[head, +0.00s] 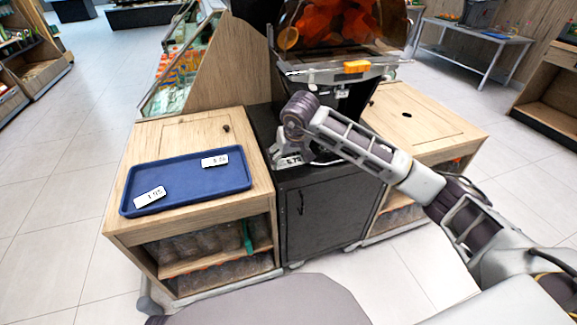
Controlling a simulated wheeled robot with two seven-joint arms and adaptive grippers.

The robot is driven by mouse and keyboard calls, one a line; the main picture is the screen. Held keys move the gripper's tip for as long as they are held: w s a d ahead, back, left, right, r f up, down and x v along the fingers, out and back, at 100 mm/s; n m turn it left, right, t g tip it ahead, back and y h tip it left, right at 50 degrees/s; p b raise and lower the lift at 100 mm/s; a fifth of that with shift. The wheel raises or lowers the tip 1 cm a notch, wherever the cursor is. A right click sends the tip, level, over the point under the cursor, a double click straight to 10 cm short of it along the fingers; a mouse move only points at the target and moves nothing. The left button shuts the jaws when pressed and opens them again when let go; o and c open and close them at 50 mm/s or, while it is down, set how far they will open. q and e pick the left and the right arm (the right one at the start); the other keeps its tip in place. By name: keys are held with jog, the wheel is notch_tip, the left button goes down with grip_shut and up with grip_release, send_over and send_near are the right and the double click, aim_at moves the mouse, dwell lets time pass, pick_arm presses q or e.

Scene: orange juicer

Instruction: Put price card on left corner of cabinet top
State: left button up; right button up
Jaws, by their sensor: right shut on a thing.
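A white price card (289,161) with dark digits is in the fingers of my right gripper (282,152), which is shut on it. The gripper and card are at the front left part of the black cabinet top (330,172), in front of the juicer. I cannot tell whether the card touches the top. Two more price cards, one at the front left (150,197) and one at the back right (214,160), lie in a blue tray (190,188) on the wooden cabinet (180,131) to the left. My left gripper is not in view.
The orange juicer (335,70) stands behind the black cabinet top. My right arm crosses in front of the right wooden cabinet (425,125). A sloped display case (185,70) stands behind the left cabinet. The floor (60,190) at left is clear.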

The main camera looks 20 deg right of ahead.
aim_at(289, 162)
jog(key=shift+f, duration=1.2)
jog(key=shift+f+b, duration=0.35)
jog(key=shift+f, duration=0.3)
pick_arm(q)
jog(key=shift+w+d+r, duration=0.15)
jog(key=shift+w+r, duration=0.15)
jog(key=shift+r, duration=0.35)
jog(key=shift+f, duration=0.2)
pick_arm(e)
jog(key=shift+f, duration=0.15)
jog(key=o, duration=0.9)
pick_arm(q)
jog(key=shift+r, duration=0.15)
